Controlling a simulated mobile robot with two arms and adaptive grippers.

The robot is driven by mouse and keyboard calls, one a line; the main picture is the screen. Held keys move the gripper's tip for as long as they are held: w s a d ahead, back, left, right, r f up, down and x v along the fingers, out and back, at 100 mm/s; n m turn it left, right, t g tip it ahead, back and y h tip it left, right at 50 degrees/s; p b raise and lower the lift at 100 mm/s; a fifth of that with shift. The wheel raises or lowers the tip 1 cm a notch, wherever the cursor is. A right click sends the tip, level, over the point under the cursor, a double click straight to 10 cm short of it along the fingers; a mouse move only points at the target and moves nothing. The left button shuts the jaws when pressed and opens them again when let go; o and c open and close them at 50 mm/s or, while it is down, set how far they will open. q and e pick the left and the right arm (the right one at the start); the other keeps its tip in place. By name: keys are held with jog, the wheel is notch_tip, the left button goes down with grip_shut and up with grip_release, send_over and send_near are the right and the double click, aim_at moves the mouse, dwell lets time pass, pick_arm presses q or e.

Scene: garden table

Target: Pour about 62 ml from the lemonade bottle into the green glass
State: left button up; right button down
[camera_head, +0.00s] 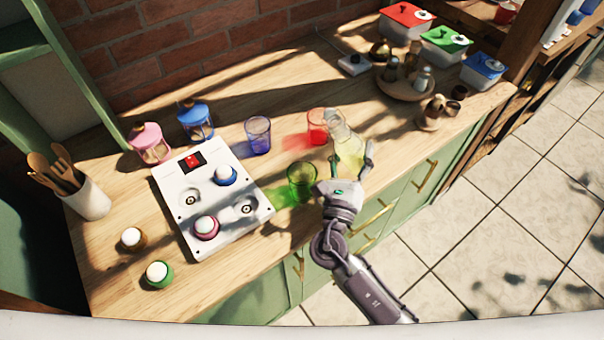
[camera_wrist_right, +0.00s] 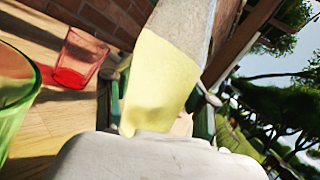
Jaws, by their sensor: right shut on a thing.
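The lemonade bottle (camera_head: 348,150) is clear with pale yellow liquid in its lower part. My right gripper (camera_head: 352,172) is shut on it. In the head view its neck leans toward the upper left. The bottle (camera_wrist_right: 160,80) fills the middle of the right wrist view, with its top cut off. The green glass (camera_head: 301,180) stands upright on the counter, just left of my right gripper. Its rim also shows at the left edge of the wrist view (camera_wrist_right: 14,95). I see no stream of liquid. My left gripper is not in view.
A red glass (camera_head: 317,125) stands close behind the bottle and a blue glass (camera_head: 257,134) farther left. A white panel (camera_head: 228,228) with colored knobs lies left of the green glass. A round tray (camera_head: 402,92) with small pots stands at the right. The counter's front edge runs beneath my arm.

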jog(key=shift+r+n+t+y, duration=0.4)
jog(key=shift+r+n+t, duration=0.4)
jog(key=shift+n, duration=0.4)
jog(key=n, duration=0.1)
jog(key=y+b, duration=0.1)
jog(key=n+t+b, duration=0.1)
jog(key=shift+w+d+f+n, duration=0.15)
jog(key=shift+d+f+n, duration=0.1)
jog(key=shift+d+n, duration=0.1)
jog(key=shift+w+d+r+n+t+y, duration=0.1)
jog(key=shift+d+r+n+t+y, duration=0.2)
jog(key=shift+r+n+y, duration=0.2)
jog(key=shift+w+d+r+n+t+y+p, duration=0.1)
jog(key=shift+d+r+n+t+y+p, duration=0.15)
jog(key=shift+n+y, duration=0.45)
jog(key=shift+w+d+r+n+t+y+p, duration=0.15)
jog(key=shift+r+n+t+y, duration=0.2)
jog(key=shift+n, duration=0.6)
jog(key=shift+d+n+y, duration=0.2)
jog(key=shift+n+y, duration=0.7)
jog(key=shift+n, duration=0.1)
jog(key=shift+d+n+y, duration=0.15)
jog(key=shift+n+y, duration=0.7)
jog(key=shift+n, duration=0.15)
jog(key=shift+a+f+n+y+b, duration=0.25)
jog(key=shift+n+y+b, duration=0.25)
jog(key=shift+n, duration=0.2)
